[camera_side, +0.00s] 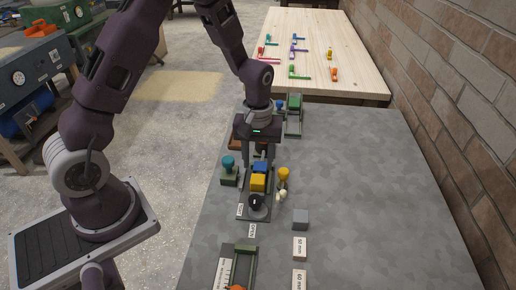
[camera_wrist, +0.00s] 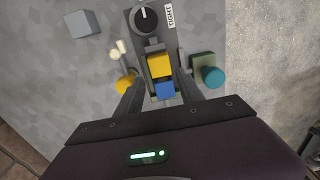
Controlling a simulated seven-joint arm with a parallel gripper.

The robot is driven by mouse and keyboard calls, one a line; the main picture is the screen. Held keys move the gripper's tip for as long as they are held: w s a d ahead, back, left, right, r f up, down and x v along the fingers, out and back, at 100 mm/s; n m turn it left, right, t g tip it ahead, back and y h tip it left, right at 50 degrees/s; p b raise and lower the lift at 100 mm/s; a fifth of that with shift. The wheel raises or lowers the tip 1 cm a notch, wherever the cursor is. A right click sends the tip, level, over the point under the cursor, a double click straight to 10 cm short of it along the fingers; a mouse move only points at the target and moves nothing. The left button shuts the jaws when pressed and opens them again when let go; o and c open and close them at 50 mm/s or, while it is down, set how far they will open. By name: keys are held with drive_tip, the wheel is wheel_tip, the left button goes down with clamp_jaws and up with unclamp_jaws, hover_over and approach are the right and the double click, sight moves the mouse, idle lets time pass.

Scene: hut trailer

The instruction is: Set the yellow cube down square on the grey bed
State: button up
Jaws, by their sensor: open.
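The yellow cube (camera_side: 258,184) sits on or just above a dark grey fixture with a round black knob (camera_side: 257,202); contact with its bed cannot be told. In the wrist view the yellow cube (camera_wrist: 160,65) lies between the knob (camera_wrist: 146,19) and a blue block (camera_wrist: 165,90). The grey bed (camera_wrist: 146,45) shows as a strip between knob and cube. My gripper (camera_side: 260,165) points down over the fixture. In the wrist view its two fingers (camera_wrist: 159,88) stand apart, one on each side of the blocks, with visible gaps.
A teal-topped stamp-like piece (camera_side: 228,167) stands left of the fixture and a yellow-topped one (camera_side: 283,175) close on its right, near the fingers. A grey block (camera_side: 300,219) and labelled white blocks (camera_side: 299,248) lie nearer the camera. The table's right side is clear.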

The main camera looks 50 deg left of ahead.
wheel_tip(320, 180, up, 5)
wheel_tip(320, 180, up, 7)
drive_tip(key=m+t, duration=0.1)
drive_tip(key=m, duration=0.1)
hover_over(258, 178)
drive_tip(key=s+d, duration=0.1)
drive_tip(key=s, duration=0.1)
drive_tip(key=s+d+r+m+t, duration=0.2)
drive_tip(key=s+r+m, duration=0.1)
drive_tip(key=s+r, duration=0.55)
drive_tip(key=s+d+r+m+t, duration=0.1)
drive_tip(key=s+r+m+t, duration=0.1)
drive_tip(key=s, duration=0.8)
drive_tip(key=shift+s+r+m+t, duration=0.3)
drive_tip(key=shift+s+r+m, duration=0.1)
drive_tip(key=shift+r+m, duration=0.5)
